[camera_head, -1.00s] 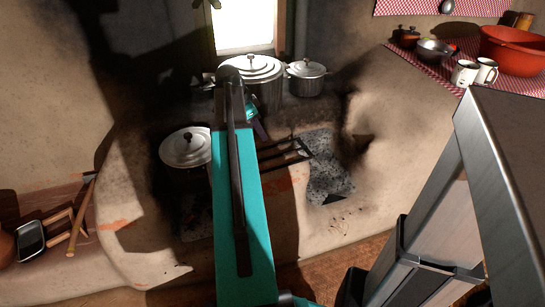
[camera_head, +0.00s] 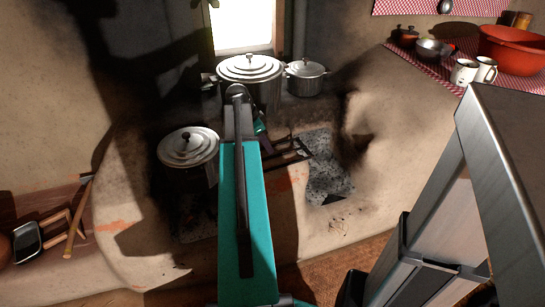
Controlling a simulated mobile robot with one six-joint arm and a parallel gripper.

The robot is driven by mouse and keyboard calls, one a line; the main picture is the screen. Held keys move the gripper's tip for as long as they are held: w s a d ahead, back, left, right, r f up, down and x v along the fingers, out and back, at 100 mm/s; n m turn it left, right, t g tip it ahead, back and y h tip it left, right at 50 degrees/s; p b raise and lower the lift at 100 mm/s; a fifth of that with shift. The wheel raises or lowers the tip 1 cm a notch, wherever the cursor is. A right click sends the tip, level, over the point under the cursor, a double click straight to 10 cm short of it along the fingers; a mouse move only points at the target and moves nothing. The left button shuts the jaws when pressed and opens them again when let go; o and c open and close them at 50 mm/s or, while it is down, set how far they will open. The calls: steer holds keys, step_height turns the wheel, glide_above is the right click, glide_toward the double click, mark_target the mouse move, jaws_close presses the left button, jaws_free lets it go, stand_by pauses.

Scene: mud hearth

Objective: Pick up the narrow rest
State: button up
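A dark, narrow metal rest (camera_head: 290,157) with parallel bars lies on the mud hearth, left of the ash-grey patch. Its left end is hidden behind my arm. My gripper (camera_head: 264,144) is mostly hidden behind my teal arm link. Only a small dark and teal part of it shows, close to the rest's left end. I cannot tell whether it touches the rest or whether its fingers are open or shut.
A lidded pot (camera_head: 188,147) stands left of my arm. A large pot (camera_head: 250,72) and a smaller pot (camera_head: 305,78) stand behind it. The ash-grey patch (camera_head: 328,170) to the right is clear. Mugs (camera_head: 464,72) and a red basin (camera_head: 512,48) stand at upper right.

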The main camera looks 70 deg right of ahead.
mark_target(272, 155)
steer(key=shift+f, duration=0.1)
steer(key=shift+w+d+b+x, duration=0.1)
steer(key=shift+b+x, duration=0.2)
steer(key=shift+x, duration=0.95)
steer(key=shift+w+d+b+x, duration=0.15)
steer(key=shift+b+x, duration=0.15)
steer(key=shift+x, duration=0.95)
jaws_close()
